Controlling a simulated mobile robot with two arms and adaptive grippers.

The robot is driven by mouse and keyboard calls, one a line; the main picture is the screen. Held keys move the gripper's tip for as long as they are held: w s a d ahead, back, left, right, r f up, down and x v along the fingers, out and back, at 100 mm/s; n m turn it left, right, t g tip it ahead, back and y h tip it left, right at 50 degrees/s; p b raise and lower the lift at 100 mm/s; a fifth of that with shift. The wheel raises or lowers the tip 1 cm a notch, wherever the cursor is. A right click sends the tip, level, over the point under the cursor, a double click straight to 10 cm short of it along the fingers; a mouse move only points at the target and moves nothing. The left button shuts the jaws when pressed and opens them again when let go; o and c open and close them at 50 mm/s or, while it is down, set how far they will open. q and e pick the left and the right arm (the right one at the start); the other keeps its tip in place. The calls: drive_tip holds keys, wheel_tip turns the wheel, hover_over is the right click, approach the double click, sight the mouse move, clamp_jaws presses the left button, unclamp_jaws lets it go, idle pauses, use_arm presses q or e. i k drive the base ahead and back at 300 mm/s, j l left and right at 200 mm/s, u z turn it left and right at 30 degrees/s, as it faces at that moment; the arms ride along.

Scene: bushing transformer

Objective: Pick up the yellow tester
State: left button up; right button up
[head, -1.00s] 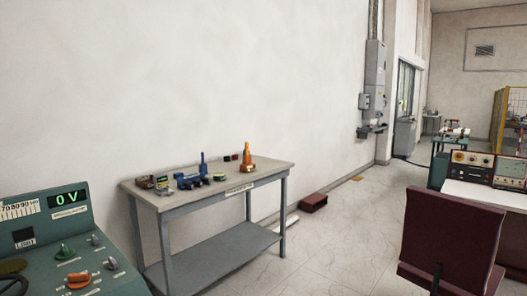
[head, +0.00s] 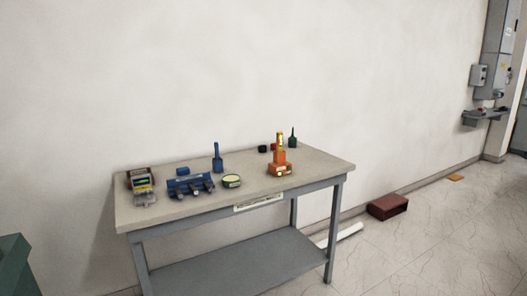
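A grey work table (head: 225,205) stands against the wall and bears several small devices. An upright orange device with a yellow upper part (head: 280,155) stands near its right front edge. A small boxy device with a yellow-green face (head: 142,186) lies at its left end. I cannot tell for sure which of these is the yellow tester. A blue device with several dark knobs (head: 190,186) and a round green-rimmed tin with a pale yellow top (head: 231,181) lie between them. Neither of my grippers is in view.
A blue upright tool (head: 218,158) and a dark green bottle-like item (head: 293,138) stand towards the table's back. A dark red box (head: 388,206) and a white tube (head: 342,235) lie on the floor to the right. A green cabinet corner (head: 14,265) is at lower left.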

sight(279, 137)
drive_tip(key=i+l+z, duration=0.1)
drive_tip(key=i+l, duration=0.2)
drive_tip(key=u, duration=2.5)
drive_tip(key=z, duration=2.6)
drive_tip(key=i+j+z, duration=0.15)
drive_tip(key=z, duration=0.25)
drive_tip(key=i+j+z, duration=0.1)
drive_tip(key=z, duration=0.35)
drive_tip(key=j, duration=0.1)
